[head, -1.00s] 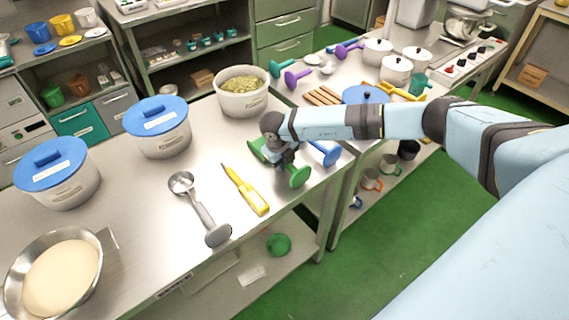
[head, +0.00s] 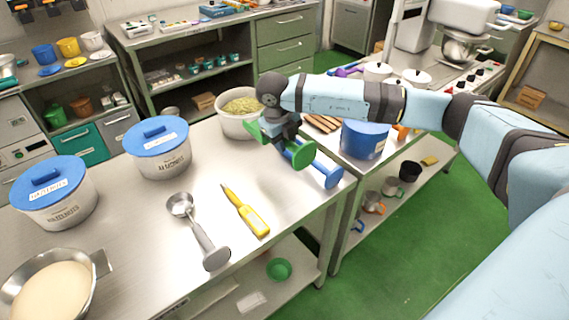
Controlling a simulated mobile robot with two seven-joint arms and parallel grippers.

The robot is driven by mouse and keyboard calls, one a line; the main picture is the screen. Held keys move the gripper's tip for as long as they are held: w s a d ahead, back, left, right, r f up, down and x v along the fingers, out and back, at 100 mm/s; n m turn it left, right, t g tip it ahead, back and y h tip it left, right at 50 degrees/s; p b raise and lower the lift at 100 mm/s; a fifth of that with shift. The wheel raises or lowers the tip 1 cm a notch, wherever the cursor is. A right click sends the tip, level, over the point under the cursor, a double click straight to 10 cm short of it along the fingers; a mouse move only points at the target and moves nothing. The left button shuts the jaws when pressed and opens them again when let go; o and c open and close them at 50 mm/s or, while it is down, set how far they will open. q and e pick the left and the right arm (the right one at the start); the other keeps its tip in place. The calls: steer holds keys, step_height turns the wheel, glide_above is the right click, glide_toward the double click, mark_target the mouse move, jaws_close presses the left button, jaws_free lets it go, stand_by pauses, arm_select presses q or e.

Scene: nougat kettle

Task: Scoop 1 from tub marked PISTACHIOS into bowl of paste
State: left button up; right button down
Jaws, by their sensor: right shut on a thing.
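An open white tub (head: 229,126) of greenish nuts stands at the back of the steel table; its label is too small to read. My right gripper (head: 284,136) is shut on a green scoop (head: 297,154), held above the table just right of the tub. The gripper partly hides the scoop and the tub's right side. A metal bowl (head: 98,291) of pale paste stands at the front left, cut off by the frame edge. My left gripper is not in view.
Two white tubs with blue lids (head: 45,180) (head: 157,133) stand at left. A metal scoop (head: 200,232) and a yellow-handled tool (head: 246,212) lie mid-table. A blue scoop (head: 325,172) lies near the right edge, and a blue pot (head: 366,142) stands beyond.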

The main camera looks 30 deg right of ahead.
step_height(320, 180, up, 7)
steer(key=shift+r+p, duration=0.1)
steer(key=shift+p, duration=0.6)
steer(key=shift+r+p, duration=0.4)
steer(key=shift+r, duration=0.4)
